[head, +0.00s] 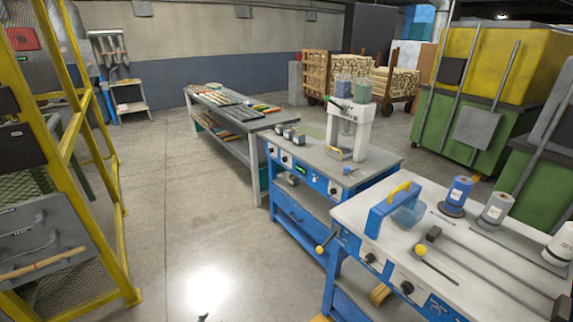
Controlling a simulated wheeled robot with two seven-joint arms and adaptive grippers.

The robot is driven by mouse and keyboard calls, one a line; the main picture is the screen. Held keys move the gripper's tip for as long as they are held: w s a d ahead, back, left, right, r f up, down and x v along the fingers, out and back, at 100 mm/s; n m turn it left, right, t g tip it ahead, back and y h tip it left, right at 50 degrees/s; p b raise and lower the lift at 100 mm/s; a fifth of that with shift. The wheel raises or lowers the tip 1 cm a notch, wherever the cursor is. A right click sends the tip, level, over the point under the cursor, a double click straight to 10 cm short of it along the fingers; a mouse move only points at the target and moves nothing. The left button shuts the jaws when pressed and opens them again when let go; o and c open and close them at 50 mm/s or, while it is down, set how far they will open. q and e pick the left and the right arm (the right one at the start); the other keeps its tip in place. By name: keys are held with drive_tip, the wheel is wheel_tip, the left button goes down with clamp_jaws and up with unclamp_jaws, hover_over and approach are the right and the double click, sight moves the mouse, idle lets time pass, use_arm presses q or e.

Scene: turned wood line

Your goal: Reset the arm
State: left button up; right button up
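A tiny dark shape (203,317) pokes in at the bottom edge, left of the middle. It is too small to tell what it is. No held object is visible.
A blue workbench (375,175) with a white machine (349,130) stands at the centre right. A nearer bench (480,255) carries spools and a blue tool with a yellow handle. A yellow frame (112,215) stands at the left. The concrete floor (200,220) between is clear.

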use_arm(q)
drive_tip(key=s+a+f+n+g+y+b, duration=0.15)
drive_tip(key=s+a+f, duration=0.25)
drive_tip(key=s+f, duration=0.55)
drive_tip(key=s+a+f+g+y, duration=0.1)
drive_tip(key=s+a+f+g, duration=0.25)
drive_tip(key=s+f, duration=0.6)
drive_tip(key=s+d+f+g+b, duration=0.1)
drive_tip(key=s+f, duration=0.1)
drive_tip(key=s, duration=0.6)
drive_tip(key=s+d+f+n+g, duration=0.1)
drive_tip(key=s+d+f, duration=0.1)
drive_tip(key=s, duration=0.6)
drive_tip(key=s+d+f+g+b, duration=0.1)
drive_tip(key=s+f, duration=0.2)
drive_tip(key=s, duration=0.5)
drive_tip(key=shift+s+d+f+b, duration=0.25)
drive_tip(key=shift+d+b, duration=0.05)
drive_tip(key=shift+d, duration=0.1)
use_arm(e)
drive_tip(key=shift+h, duration=0.3)
drive_tip(key=d+f, duration=0.1)
drive_tip(key=w+d+f, duration=0.1)
drive_tip(key=d+f, duration=0.1)
drive_tip(key=f, duration=0.1)
drive_tip(key=shift+w+d, duration=0.3)
drive_tip(key=shift+w, duration=0.05)
use_arm(q)
drive_tip(key=shift+n, duration=0.25)
